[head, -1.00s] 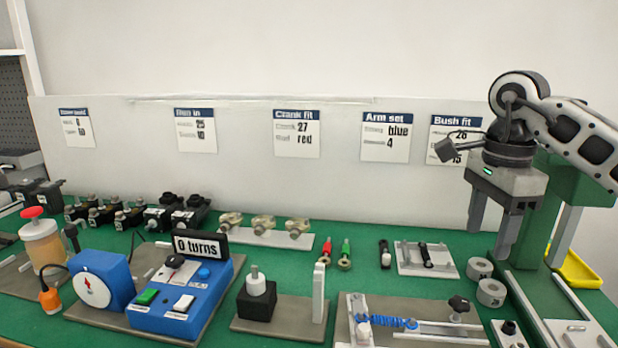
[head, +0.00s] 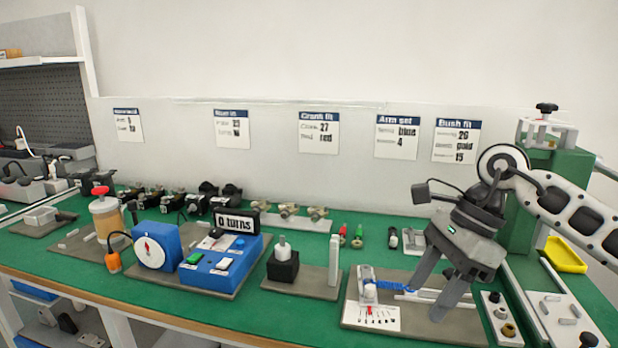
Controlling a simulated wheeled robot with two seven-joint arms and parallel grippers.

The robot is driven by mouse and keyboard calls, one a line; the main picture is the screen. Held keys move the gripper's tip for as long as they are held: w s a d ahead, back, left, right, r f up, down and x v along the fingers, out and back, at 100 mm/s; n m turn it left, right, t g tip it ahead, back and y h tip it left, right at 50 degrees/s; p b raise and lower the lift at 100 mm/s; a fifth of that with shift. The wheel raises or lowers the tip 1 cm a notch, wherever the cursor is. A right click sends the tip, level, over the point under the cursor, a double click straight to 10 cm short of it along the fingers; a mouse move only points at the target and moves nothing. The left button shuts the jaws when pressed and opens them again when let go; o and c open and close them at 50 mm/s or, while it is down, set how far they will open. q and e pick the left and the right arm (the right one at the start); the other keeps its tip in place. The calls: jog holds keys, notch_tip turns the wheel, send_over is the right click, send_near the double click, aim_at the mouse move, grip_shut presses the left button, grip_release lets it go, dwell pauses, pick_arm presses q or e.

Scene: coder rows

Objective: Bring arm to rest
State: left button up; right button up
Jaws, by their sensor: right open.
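My right gripper (head: 430,302) is in the head view at the right, coming in from the right edge. It is open with its fingers apart, pointing down and tilted to the left. Nothing shows between the fingers. My left gripper is not in view.
A green press (head: 531,205) stands at the right beside a yellow tray (head: 565,254). A blue counter box (head: 210,273) reading "0 turns", an amber jar (head: 106,218) and a black block fixture (head: 283,267) stand on the green bench (head: 185,310). A wall with cards (head: 318,133) is behind.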

jog(key=s+a+r+m+t+y+p, duration=0.15)
jog(key=s+a+m+y, duration=0.25)
jog(key=a+m+y, duration=0.4)
jog(key=s+a+r+m+t+y+p, duration=0.1)
jog(key=s+a+r+m+t+y, duration=0.15)
jog(key=a+m+y, duration=0.55)
jog(key=w+d+f+m+t+h+p, duration=0.1)
jog(key=d+f+m+t+h, duration=0.2)
jog(key=f+m+t+h, duration=0.7)
jog(key=d+f+m+t+h+p, duration=0.15)
jog(key=d+m+t, duration=0.25)
jog(key=m, duration=1.3)
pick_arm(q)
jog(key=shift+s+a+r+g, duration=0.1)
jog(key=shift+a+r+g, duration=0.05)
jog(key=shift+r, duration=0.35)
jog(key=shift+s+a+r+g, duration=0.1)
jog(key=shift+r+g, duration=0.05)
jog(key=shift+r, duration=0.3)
pick_arm(e)
jog(key=s+d+f+m+g+h, duration=0.2)
jog(key=s+f+m+g+h, duration=0.1)
jog(key=f, duration=0.4)
jog(key=s+d+f+m+g+h, duration=0.3)
jog(key=s+f+m, duration=0.3)
jog(key=s, duration=0.2)
jog(key=shift+s+f+m, duration=0.3)
jog(key=shift+f, duration=0.05)
